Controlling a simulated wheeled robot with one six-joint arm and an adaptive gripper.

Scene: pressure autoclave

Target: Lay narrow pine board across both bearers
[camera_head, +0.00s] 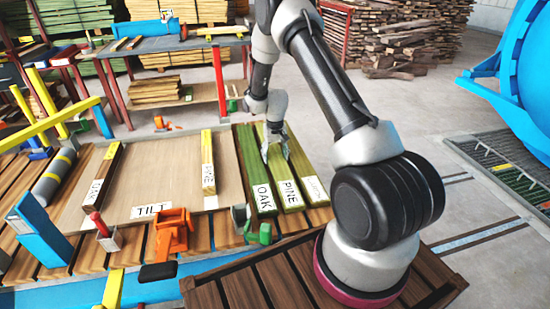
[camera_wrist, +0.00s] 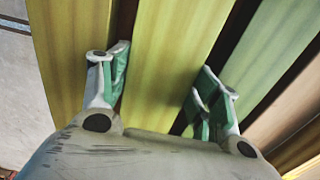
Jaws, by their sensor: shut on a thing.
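The board labelled PINE (camera_head: 290,193) is greenish yellow and lies lengthwise between the OAK board (camera_head: 262,196) and another labelled board (camera_head: 314,188). My gripper (camera_head: 275,152) is down at it, one finger at each long edge. In the wrist view my gripper (camera_wrist: 158,98) is shut across the yellow-green pine board (camera_wrist: 172,45). I cannot tell whether the board is lifted. Two narrow bars, apparently the bearers, lie apart on the wooden panel: the left bar (camera_head: 104,170) by an OAK label and the right bar (camera_head: 207,150) by a PINE label.
The wooden panel (camera_head: 160,165) is bare between the bars, with a TILT label at its front. Orange (camera_head: 172,230) and green (camera_head: 262,234) clamps stand at the front edge. A blue vessel (camera_head: 530,70) stands right. Timber stacks (camera_head: 405,30) fill the back.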

